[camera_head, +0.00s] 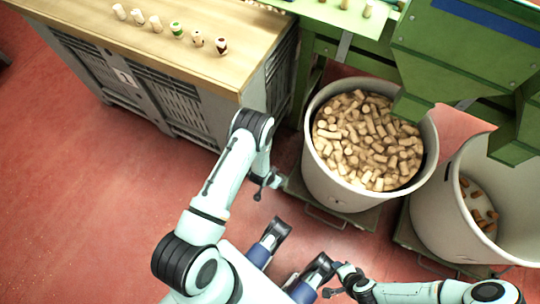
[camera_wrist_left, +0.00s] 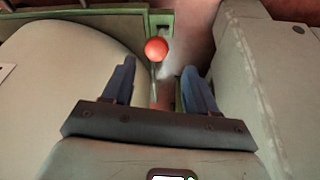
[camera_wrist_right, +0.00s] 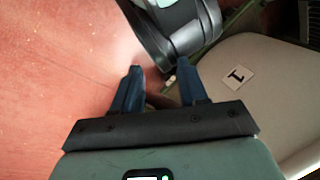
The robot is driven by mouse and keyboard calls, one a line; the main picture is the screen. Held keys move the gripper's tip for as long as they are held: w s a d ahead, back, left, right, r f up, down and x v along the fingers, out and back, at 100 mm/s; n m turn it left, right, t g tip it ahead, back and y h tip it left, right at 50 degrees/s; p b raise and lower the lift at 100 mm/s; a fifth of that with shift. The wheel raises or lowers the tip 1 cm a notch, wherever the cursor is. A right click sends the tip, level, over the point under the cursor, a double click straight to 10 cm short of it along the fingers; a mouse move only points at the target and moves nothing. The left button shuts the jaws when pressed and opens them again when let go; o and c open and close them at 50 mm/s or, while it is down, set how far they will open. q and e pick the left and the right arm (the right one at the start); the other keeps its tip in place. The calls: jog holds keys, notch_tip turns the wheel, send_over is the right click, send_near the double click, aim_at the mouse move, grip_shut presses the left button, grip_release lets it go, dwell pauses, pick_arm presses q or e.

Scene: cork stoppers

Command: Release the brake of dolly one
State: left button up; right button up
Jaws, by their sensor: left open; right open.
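A red ball knob (camera_wrist_left: 156,49) on a thin lever shows in the left wrist view. It stands by a green dolly edge (camera_wrist_left: 160,20), beside a pale round bin (camera_wrist_left: 60,75). My left gripper (camera_wrist_left: 158,70) is open; the knob appears between and slightly beyond its fingertips, and I see no contact. In the head view my left gripper (camera_head: 267,188) is just left of the dolly (camera_head: 335,218) under the cork-filled bin (camera_head: 335,190). My right gripper (camera_head: 335,280) is open and empty, below that bin. The right wrist view shows a bin (camera_wrist_right: 265,55) labelled 1 (camera_wrist_right: 237,75).
A second bin (camera_head: 435,215) with a few corks stands at the right on its dolly. Green machinery (camera_head: 465,50) overhangs the bins. A wooden-topped bench (camera_head: 150,45) with several stoppers and a grey crate (camera_head: 190,110) beneath are at the left. Red floor (camera_head: 80,200) is clear.

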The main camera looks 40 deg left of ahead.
pick_arm(q)
jog(key=p+v, duration=0.1)
jog(key=v, duration=0.3)
jog(key=shift+s, duration=0.1)
pick_arm(e)
jog(key=shift+s+a+r+g, duration=0.15)
jog(key=shift+s+a+r, duration=0.1)
jog(key=shift+s+r, duration=0.25)
jog(key=shift+s+a+r+g, duration=0.15)
jog(key=shift+s+a+r, duration=0.1)
jog(key=shift+s, duration=0.3)
